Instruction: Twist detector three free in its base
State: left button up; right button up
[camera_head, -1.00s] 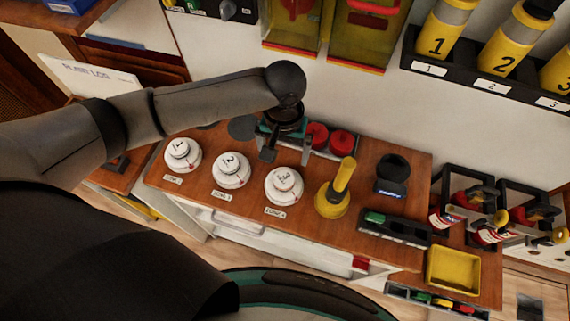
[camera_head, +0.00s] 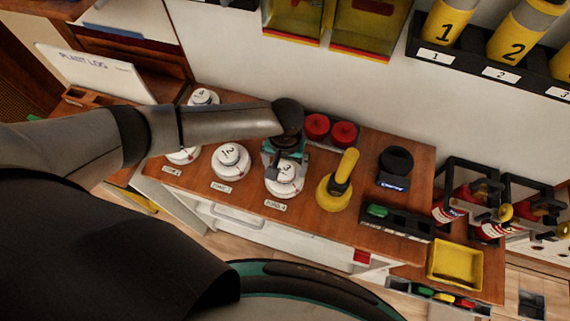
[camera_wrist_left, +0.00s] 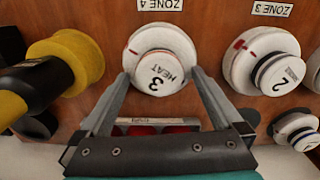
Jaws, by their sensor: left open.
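Detector three (camera_head: 285,181) is a round white detector marked 3 in its base on the wooden bench top, behind a ZONE 4 label. In the left wrist view, detector three (camera_wrist_left: 160,50) shows its upside-down 3 and the word HEAT. My left gripper (camera_head: 286,163) is over it, pointing down, and hides part of it. In the left wrist view the open fingers of my left gripper (camera_wrist_left: 161,74) straddle the near part of the detector's head. I cannot tell whether they touch it. My right gripper is not in view.
Detector two (camera_head: 230,161) stands to the left, with another detector (camera_head: 183,154) partly behind my arm and detector four (camera_head: 203,97) at the back. A yellow tool (camera_head: 336,190) stands close on the right. Red cylinders (camera_head: 330,128) sit behind the gripper.

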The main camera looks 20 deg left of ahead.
pick_arm(q)
jog(key=shift+c, duration=0.2)
jog(key=c, duration=1.4)
jog(key=shift+r+n+p, duration=0.1)
jog(key=shift+n+p, duration=1.35)
jog(key=shift+n, duration=0.15)
jog(key=shift+c, duration=0.2)
jog(key=shift+a+n+p, duration=0.1)
jog(key=shift+n+p, duration=1.05)
jog(key=shift+n, duration=0.55)
jog(key=o, duration=1.5)
